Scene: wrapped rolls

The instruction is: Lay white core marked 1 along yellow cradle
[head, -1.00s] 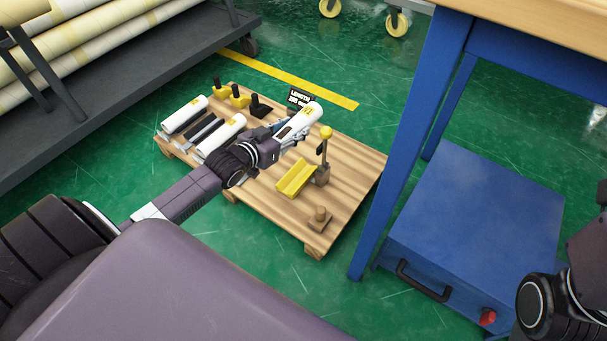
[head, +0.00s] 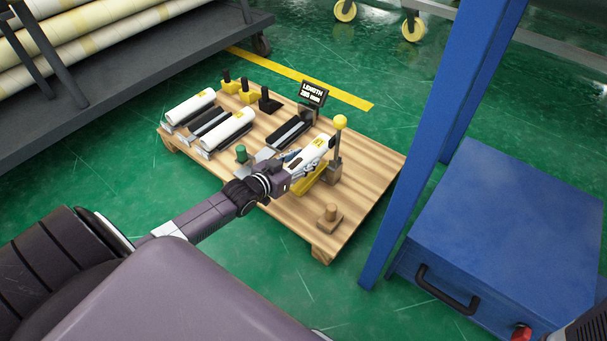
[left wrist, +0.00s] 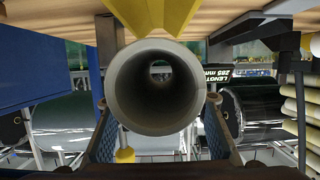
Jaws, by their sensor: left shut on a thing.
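The white core (head: 318,146), a hollow tube with a yellow label too small to read, is held in my left gripper (head: 303,163). The gripper is shut on it. In the left wrist view the core (left wrist: 158,48) shows end-on between the two fingers (left wrist: 160,140). The yellow cradle (head: 309,183) lies under the core on the pallet, partly hidden by core and gripper. In the left wrist view the cradle (left wrist: 160,15) is at the top edge, right against the core's outline; I cannot tell whether they touch.
A yellow-knobbed post (head: 340,123) stands close by the cradle's far end. A wooden peg block (head: 329,219) sits nearer. Two other white cores (head: 190,107) (head: 229,129), an empty black holder (head: 290,133) and a length sign (head: 313,93) share the pallet (head: 365,180). A blue table leg (head: 420,150) rises right.

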